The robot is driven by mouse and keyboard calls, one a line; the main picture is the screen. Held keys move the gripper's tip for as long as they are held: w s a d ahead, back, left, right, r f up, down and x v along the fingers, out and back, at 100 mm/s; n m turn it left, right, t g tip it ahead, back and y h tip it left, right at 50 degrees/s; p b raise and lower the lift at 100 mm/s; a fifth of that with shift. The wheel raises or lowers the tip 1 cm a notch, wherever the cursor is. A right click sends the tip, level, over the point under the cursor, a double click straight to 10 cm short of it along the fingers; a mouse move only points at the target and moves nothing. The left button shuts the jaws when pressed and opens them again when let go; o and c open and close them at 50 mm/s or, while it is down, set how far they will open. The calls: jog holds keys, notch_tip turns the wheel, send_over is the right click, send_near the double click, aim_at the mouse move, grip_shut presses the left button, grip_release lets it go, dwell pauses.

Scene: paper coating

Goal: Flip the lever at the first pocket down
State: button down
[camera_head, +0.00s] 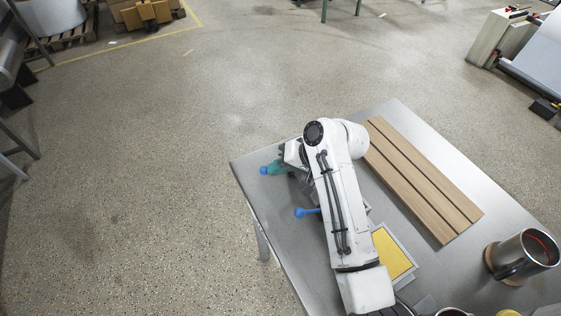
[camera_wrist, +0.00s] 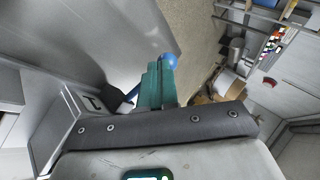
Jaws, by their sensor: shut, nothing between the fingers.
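A blue ball knob (camera_head: 264,170) shows at the table's left edge in the head view, right at the tips of my gripper (camera_head: 273,168). In the wrist view, the teal fingers of my gripper (camera_wrist: 160,68) are together and empty, and a blue ball knob (camera_wrist: 170,61) shows at their tips. I cannot tell whether they touch. A second blue lever (camera_head: 304,212) with a ball end points left from under my arm in the head view. My arm hides the bodies that the levers belong to. Which lever is at the first pocket is unclear.
A wooden board (camera_head: 420,180) with dark grooves lies on the metal table (camera_head: 395,115). A yellow sheet (camera_head: 392,252) in a grey frame lies beside my arm. A metal mug (camera_head: 512,258) stands at the right. The floor left of the table is clear.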

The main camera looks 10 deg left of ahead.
jog(key=shift+s+a+f+t+h, duration=0.2)
jog(key=shift+a+f+t+h, duration=0.1)
jog(key=shift+h, duration=0.2)
jog(key=shift+f, duration=0.1)
jog(key=shift+w+d, duration=0.1)
jog(key=shift+d, duration=0.05)
jog(key=shift+w+d+r+p, duration=0.35)
jog(key=shift+d+p, duration=0.1)
jog(key=shift+d, duration=0.1)
